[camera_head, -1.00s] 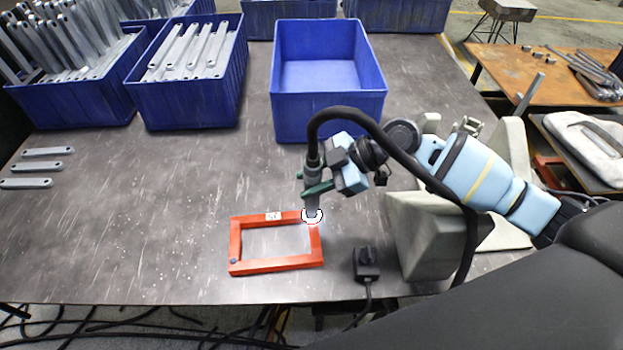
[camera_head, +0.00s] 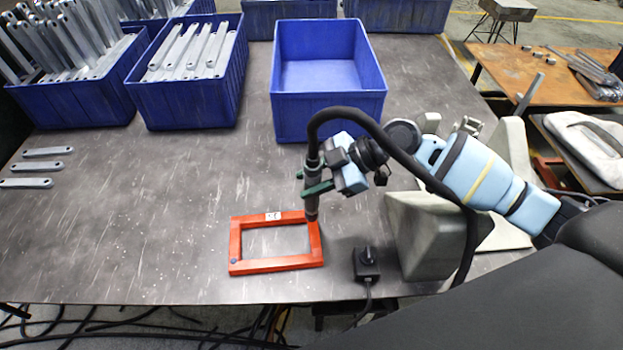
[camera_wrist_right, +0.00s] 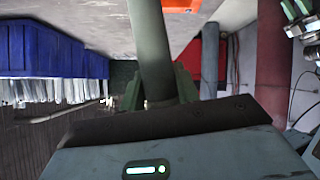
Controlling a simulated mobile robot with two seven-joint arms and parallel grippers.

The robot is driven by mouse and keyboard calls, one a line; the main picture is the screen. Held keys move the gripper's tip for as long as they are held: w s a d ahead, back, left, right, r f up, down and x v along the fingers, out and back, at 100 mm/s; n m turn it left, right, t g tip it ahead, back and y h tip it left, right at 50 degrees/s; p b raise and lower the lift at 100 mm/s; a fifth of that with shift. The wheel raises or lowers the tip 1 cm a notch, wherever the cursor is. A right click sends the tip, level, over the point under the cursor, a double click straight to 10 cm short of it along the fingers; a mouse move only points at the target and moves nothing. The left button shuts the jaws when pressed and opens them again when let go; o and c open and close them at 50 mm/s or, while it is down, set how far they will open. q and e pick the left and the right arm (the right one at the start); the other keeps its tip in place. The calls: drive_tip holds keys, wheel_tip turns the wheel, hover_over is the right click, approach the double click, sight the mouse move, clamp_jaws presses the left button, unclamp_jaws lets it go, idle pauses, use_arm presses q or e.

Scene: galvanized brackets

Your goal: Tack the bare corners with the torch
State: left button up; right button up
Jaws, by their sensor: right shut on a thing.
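My right gripper (camera_head: 315,188) is shut on the torch (camera_head: 312,207), which stands upright with its nozzle pointing down. The nozzle tip is at the upper right corner of the orange-red rectangular frame (camera_head: 276,264) on the table; I cannot tell whether it touches. No glow shows at the tip. The frame's lower left corner has a small dark spot, and its top bar carries a white label. The nozzle hides part of the upper right corner. In the right wrist view the torch (camera_wrist_right: 152,50) runs between the green fingers. My left gripper is not in view.
An empty blue bin (camera_head: 330,125) stands behind the frame. A blue bin of grey brackets (camera_head: 185,105) is at back left, and loose brackets (camera_head: 42,166) lie at left. A small black box (camera_head: 367,265) and a grey block (camera_head: 415,245) are right of the frame. The table's middle left is clear.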

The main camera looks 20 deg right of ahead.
sight(312, 156)
drive_tip(key=shift+s+f, duration=0.1)
